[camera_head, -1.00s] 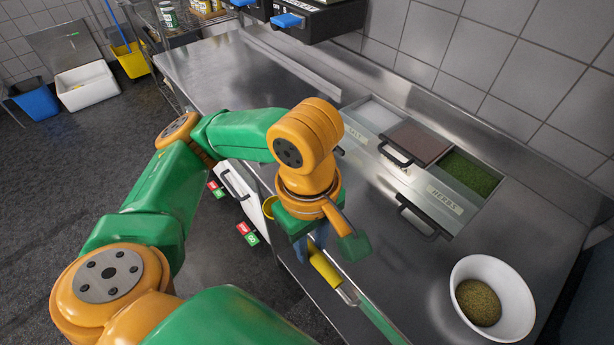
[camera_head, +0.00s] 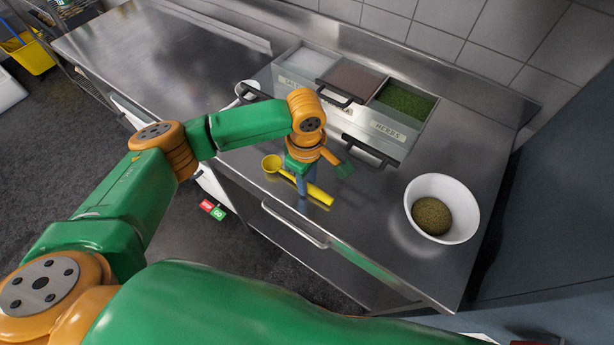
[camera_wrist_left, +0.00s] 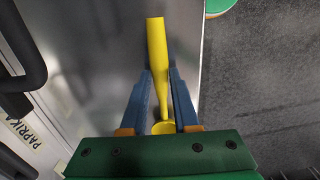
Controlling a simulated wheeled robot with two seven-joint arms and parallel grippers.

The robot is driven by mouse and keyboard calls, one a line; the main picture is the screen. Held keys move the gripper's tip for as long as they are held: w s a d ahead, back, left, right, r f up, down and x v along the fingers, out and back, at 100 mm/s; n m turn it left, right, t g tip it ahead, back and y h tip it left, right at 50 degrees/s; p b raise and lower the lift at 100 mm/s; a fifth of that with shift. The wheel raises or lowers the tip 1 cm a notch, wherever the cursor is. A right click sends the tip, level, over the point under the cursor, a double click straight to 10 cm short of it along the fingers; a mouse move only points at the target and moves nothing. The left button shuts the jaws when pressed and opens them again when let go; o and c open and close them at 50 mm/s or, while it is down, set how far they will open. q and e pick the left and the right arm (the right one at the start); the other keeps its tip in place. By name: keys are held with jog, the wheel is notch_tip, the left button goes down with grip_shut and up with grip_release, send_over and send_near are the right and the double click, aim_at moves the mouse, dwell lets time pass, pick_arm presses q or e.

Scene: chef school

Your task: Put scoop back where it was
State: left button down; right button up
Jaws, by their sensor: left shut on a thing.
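The yellow scoop (camera_head: 318,194) is held by my left gripper (camera_head: 307,190) over the front edge of the steel counter (camera_head: 370,215). Its bowl (camera_head: 271,163) points left and its handle points right in the head view. In the left wrist view, the scoop (camera_wrist_left: 157,65) lies between the two blue fingers of my left gripper (camera_wrist_left: 159,85), with the bowl partly hidden by the gripper body. I cannot tell whether the scoop touches the counter. My right gripper is not in view.
A seasoning bin unit with salt, paprika and herbs (camera_head: 408,100) compartments sits at the back, with black handles in front. A white bowl (camera_head: 463,225) holding greenish-brown contents stands at the right. The counter's left part (camera_head: 150,60) is clear.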

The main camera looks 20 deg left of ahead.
pick_arm(q)
jog(key=shift+f, duration=0.1)
jog(key=c, duration=0.7)
grip_release()
jog(key=shift+o, duration=0.2)
notch_tip(320, 180, up, 12)
jog(key=b, duration=0.1)
